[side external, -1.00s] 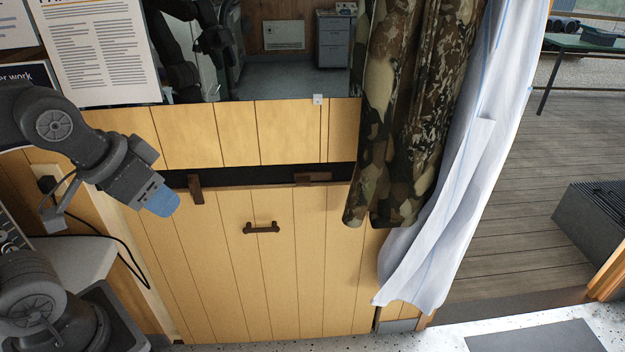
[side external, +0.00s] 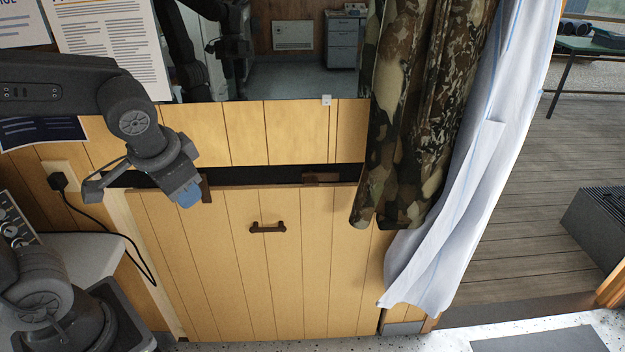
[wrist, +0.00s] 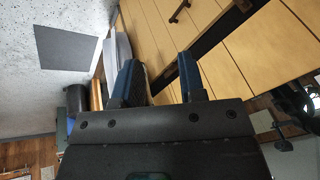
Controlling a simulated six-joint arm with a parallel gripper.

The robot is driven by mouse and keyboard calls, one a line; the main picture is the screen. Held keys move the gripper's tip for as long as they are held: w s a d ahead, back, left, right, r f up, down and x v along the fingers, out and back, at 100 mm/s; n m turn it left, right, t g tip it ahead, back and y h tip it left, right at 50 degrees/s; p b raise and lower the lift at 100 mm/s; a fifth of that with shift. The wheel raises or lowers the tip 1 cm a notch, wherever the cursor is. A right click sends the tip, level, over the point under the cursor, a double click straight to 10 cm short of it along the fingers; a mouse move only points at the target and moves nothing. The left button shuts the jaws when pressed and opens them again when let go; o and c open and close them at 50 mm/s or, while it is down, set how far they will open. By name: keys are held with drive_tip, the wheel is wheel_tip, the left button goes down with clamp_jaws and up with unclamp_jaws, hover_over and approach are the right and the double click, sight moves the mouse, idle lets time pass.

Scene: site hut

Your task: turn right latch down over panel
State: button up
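The wooden panel (side external: 230,275) stands upright in the wall with a dark handle (side external: 267,228) near its middle. The right latch (side external: 320,178) is a brown bar lying horizontal at the panel's top edge, across the dark gap. The left latch (side external: 206,189) stands upright and overlaps the panel's top edge; my gripper is close to its left in the side view. My gripper (side external: 188,196) is well left of the right latch. In the wrist view my gripper (wrist: 158,78) has its blue fingers apart with nothing between them. Contact with the left latch cannot be told.
A camouflage curtain (side external: 405,120) and a white curtain (side external: 450,220) hang just right of the right latch. A mirror-like opening (side external: 285,65) is above. A socket with plug and cable (side external: 58,181) is at the left. The space before the panel is clear.

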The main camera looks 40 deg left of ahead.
drive_tip(key=w+a+f+m+g+y, duration=0.1)
drive_tip(key=w+a+f+y, duration=0.1)
drive_tip(key=w+y, duration=0.15)
drive_tip(key=w+a+f+g+y, duration=0.1)
drive_tip(key=w+f+y, duration=0.15)
drive_tip(key=w, duration=0.25)
drive_tip(key=m+t+y, duration=0.4)
drive_tip(key=m+t, duration=0.4)
drive_tip(key=t, duration=0.3)
approach(311, 185)
drive_tip(key=x, duration=1.2)
drive_tip(key=shift+w+a, duration=0.25)
clamp_jaws()
